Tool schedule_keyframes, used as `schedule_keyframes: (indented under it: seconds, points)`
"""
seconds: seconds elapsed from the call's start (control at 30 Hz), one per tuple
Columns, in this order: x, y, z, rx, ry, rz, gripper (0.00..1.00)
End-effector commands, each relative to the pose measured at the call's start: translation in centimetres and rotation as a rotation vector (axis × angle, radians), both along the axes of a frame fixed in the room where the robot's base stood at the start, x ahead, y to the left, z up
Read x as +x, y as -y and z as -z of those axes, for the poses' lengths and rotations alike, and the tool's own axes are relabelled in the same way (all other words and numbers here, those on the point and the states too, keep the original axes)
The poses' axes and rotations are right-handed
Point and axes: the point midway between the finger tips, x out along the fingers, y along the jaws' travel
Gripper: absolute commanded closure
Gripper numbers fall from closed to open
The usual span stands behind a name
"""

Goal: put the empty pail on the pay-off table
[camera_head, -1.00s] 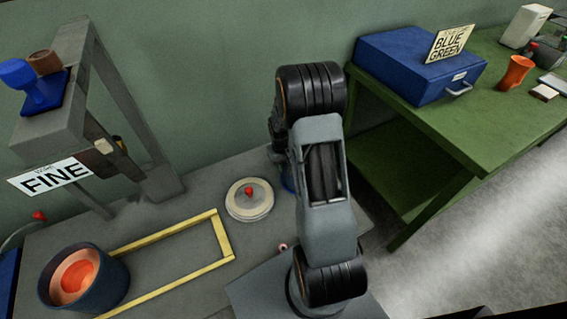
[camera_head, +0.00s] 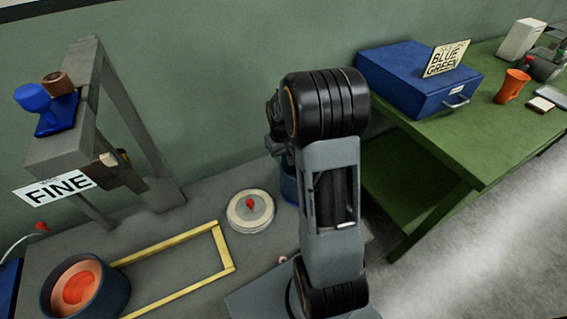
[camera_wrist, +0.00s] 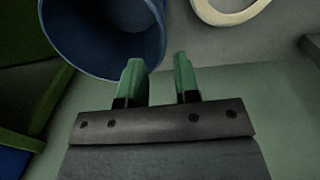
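A blue pail (camera_head: 289,184) stands at the back, mostly hidden behind my arm in the head view. In the wrist view the pail (camera_wrist: 75,25) fills the upper left, and I see no contents in the part that shows. My gripper (camera_wrist: 158,72) is open, with a clear gap between its green fingers. The left finger overlaps the pail's rim in the picture; the right finger is outside it. I cannot tell whether either touches. The head view does not show the fingers. I cannot tell which surface is the pay-off table: a grey one (camera_head: 185,232) or a green one (camera_head: 480,150).
A dark blue pot with orange inside (camera_head: 85,287), a yellow frame (camera_head: 225,250) and a pale disc with a red knob (camera_head: 250,212) are on the grey surface. A FINE sign (camera_head: 55,188) hangs on a grey stand.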

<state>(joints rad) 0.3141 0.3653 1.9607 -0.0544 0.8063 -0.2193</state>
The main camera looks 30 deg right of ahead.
Motion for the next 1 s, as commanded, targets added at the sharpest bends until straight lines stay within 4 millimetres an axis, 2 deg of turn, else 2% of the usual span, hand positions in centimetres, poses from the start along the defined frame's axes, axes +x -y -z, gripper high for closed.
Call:
schedule_keyframes:
  seconds: [0.17,0.27,0.4,0.57,0.7,0.8,1.0]
  points:
    - [-0.2,-0.6,-2.0,-0.002,0.010,-0.003,0.71]
    - [-1.2,-2.2,-4.1,-0.005,0.037,-0.011,0.71]
    - [-4.2,-6.0,-7.9,-0.006,0.099,-0.023,0.71]
    - [-8.6,-9.8,-10.7,0.006,0.169,-0.036,0.71]
    - [-11.8,-11.9,-11.8,0.020,0.216,-0.047,0.71]
    - [-13.5,-12.8,-12.1,0.028,0.238,-0.050,0.71]
    - [-14.9,-13.5,-12.1,0.038,0.257,-0.051,0.71]
